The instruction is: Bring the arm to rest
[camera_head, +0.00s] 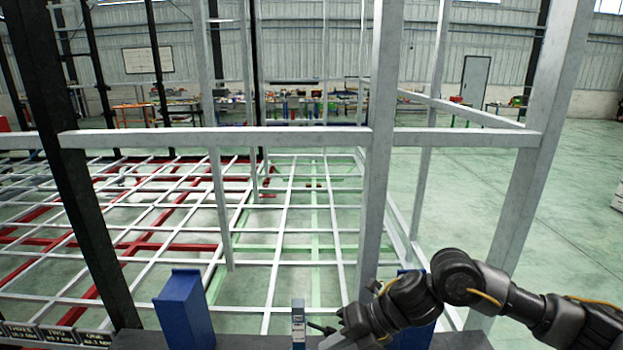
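My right arm (500,295) comes in from the right edge, dark grey with a thin yellow cable. It bends at an elbow and reaches left and down towards the bottom middle of the head view. My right gripper (322,334) is near the bottom edge, small and partly cut off, beside a small upright grey and blue item (298,322). I cannot tell whether it touches that item or whether its fingers are open. My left arm and gripper are not in view.
Grey upright posts (376,150) and a horizontal bar (215,138) stand close in front. Two blue blocks (184,308) (414,332) sit at the bottom. Behind lies the white, red and green chassis grid (280,230). The green floor (565,200) at right is open.

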